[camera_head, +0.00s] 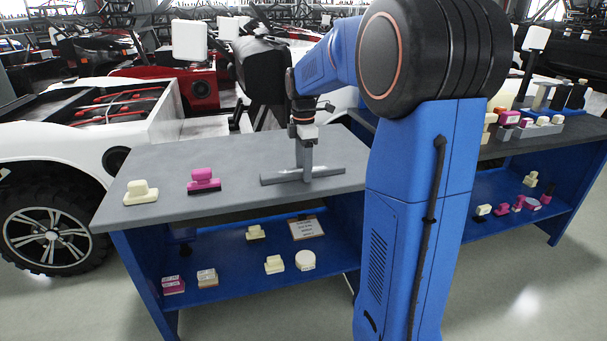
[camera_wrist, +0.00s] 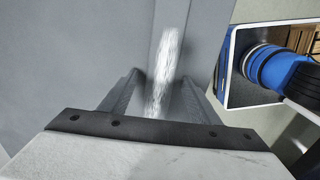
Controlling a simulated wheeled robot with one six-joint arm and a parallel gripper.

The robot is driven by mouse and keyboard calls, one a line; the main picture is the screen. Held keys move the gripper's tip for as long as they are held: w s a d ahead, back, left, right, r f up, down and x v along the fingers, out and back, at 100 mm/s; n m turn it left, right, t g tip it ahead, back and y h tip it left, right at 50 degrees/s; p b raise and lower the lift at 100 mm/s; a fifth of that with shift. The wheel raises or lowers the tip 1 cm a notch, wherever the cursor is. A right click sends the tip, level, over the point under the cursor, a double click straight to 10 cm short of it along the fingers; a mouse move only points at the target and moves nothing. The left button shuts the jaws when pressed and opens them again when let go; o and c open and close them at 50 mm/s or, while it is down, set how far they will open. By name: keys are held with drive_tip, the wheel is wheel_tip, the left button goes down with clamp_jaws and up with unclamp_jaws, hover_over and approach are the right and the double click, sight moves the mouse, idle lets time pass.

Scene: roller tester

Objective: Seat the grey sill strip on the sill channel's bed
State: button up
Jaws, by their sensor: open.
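A long, low grey bar (camera_head: 328,172) lies on the grey bench top, below my gripper. I cannot tell whether it is the sill strip, the sill channel or both together. My gripper (camera_head: 306,172) points down at its middle, with the fingertips at or just above it. In the wrist view, my gripper's two fingers (camera_wrist: 162,88) stand apart on either side of a grey bar (camera_wrist: 168,45) with a bright sheen. I cannot tell whether they touch it. My arm hides part of the bench to the right.
The bench top (camera_head: 240,160) also carries a cream block (camera_head: 141,193) and a magenta block (camera_head: 203,181) at left. Several small parts lie on the blue shelf (camera_head: 225,281) below. A second bench at right holds grey trays (camera_head: 540,129) and blocks. A white vehicle (camera_head: 70,170) stands behind at left.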

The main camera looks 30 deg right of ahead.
drive_tip(key=shift+c, duration=0.7)
drive_tip(key=c, duration=1.1)
drive_tip(key=shift+o, duration=0.2)
wheel_tip(320, 180, up, 10)
drive_tip(key=shift+o, duration=1)
clamp_jaws()
